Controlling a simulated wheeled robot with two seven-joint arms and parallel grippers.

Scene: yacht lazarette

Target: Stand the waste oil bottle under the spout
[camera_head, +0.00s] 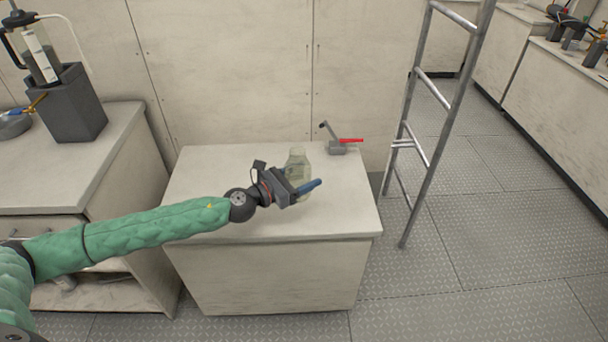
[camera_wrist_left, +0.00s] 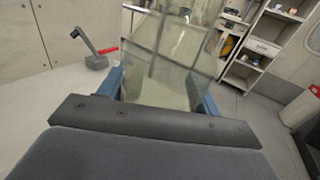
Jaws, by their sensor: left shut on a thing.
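The waste oil bottle (camera_head: 297,163) is clear, slightly greenish and see-through, and looks upright over the middle bench. My left gripper (camera_head: 303,192) is shut on it, with its blue fingers at the bottle's sides. The bottle also fills the middle of the left wrist view (camera_wrist_left: 165,60), between the blue fingers (camera_wrist_left: 160,92). I cannot tell whether its base touches the bench top. A small brass spout (camera_head: 38,102) sticks out of a dark grey block (camera_head: 75,105) on the left counter, above a round grey dish (camera_head: 14,124). My right gripper is not in view.
A grey block with a lever and red handle (camera_head: 337,147) stands at the back of the middle bench (camera_head: 215,165). A gap separates this bench from the left counter (camera_head: 110,130). A metal ladder (camera_head: 440,120) stands to the right, with open floor beyond.

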